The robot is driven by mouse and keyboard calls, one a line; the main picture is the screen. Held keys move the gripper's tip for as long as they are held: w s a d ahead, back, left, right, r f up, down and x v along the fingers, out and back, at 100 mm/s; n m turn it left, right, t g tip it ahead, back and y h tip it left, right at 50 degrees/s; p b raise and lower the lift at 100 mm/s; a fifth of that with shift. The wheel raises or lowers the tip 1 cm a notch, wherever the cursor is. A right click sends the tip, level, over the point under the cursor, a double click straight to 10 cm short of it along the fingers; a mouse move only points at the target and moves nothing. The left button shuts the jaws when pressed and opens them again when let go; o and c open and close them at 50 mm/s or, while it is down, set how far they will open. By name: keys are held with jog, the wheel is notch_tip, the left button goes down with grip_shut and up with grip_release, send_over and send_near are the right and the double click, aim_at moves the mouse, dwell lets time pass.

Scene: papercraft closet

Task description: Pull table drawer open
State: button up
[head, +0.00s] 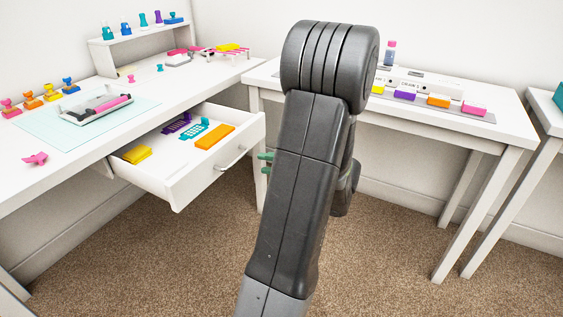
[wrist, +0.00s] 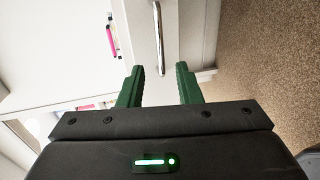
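The white table drawer (head: 215,167) on the left desk stands pulled out, with its inside showing in the head view. Its metal bar handle (head: 231,160) is on the front face. In the wrist view the handle (wrist: 157,38) lies ahead of my gripper (wrist: 160,85), roughly in line with the gap between the green fingers. The fingers are apart and empty, and they do not enclose the handle. In the head view my gripper (head: 266,163) shows only as green fingertips just right of the drawer front; my arm hides the rest.
The drawer holds a yellow block (head: 137,154), an orange block (head: 215,137), and teal and purple pieces. A tray (head: 95,104) and stamps stand on the left desk (head: 75,160). Another white table (head: 440,130) stands at the right. Carpet (head: 190,260) in front is clear.

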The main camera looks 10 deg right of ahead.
aim_at(238, 160)
jog(key=shift+p+v, duration=0.4)
jog(key=shift+v, duration=1.65)
jog(key=shift+f, duration=0.1)
jog(key=b+x, duration=0.3)
jog(key=x, duration=0.9)
jog(key=shift+a, duration=0.1)
jog(key=shift+b+x, duration=0.35)
jog(key=shift+x, duration=0.45)
